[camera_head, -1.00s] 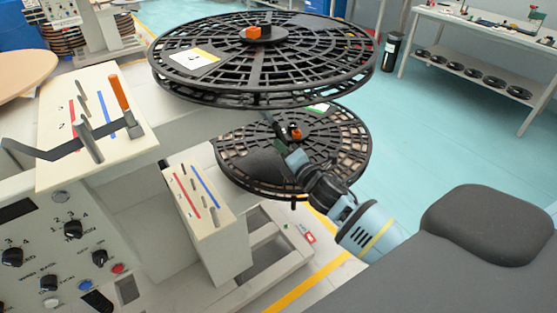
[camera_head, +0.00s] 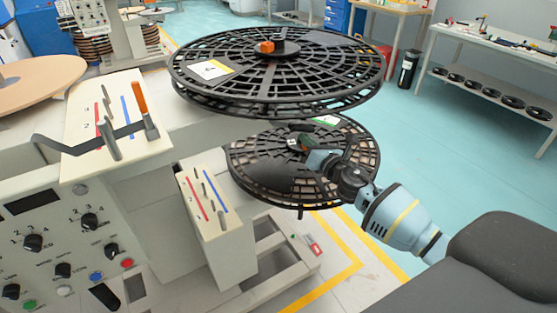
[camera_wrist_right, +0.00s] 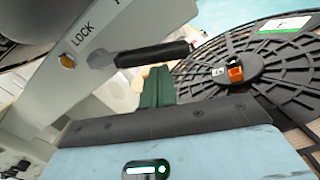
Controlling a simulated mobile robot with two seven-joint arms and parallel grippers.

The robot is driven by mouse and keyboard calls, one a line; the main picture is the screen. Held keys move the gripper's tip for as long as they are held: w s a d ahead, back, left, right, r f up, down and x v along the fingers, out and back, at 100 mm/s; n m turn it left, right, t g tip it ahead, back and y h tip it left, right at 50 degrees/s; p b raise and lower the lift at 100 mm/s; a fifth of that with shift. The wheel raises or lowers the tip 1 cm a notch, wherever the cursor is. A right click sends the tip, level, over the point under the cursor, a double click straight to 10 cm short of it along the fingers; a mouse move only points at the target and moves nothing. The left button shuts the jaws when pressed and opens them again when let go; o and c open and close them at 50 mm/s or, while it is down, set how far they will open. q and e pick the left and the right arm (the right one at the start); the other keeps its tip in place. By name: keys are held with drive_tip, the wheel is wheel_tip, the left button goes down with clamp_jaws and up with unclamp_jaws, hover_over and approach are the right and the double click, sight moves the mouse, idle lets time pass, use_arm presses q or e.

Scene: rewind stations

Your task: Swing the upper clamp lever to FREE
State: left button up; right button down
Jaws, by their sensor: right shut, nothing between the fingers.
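In the right wrist view a clamp lever with a black handle (camera_wrist_right: 150,54) sticks out from a pale machine part marked LOCK (camera_wrist_right: 88,30). Its pivot end is near that panel and its free end points right. My right gripper (camera_wrist_right: 157,70) has green fingers, shut and empty, just below the handle; I cannot tell whether they touch it. In the head view my right gripper (camera_head: 300,144) is above the lower reel (camera_head: 250,178) and below the upper reel (camera_head: 355,95). The lever is not clearly made out there. My left gripper is not in view.
The upper reel overhangs my right gripper. Two lever panels, the upper one (camera_head: 75,140) and the lower one (camera_head: 236,218), stand on the machine at left. A round amber spot (camera_wrist_right: 67,61) is beside the LOCK label. Open floor (camera_head: 440,150) lies to the right.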

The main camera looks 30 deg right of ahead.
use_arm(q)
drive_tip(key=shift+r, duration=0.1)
use_arm(e)
drive_tip(key=shift+d+r+n, duration=0.2)
drive_tip(key=shift+r+n, duration=0.1)
drive_tip(key=shift+n, duration=0.1)
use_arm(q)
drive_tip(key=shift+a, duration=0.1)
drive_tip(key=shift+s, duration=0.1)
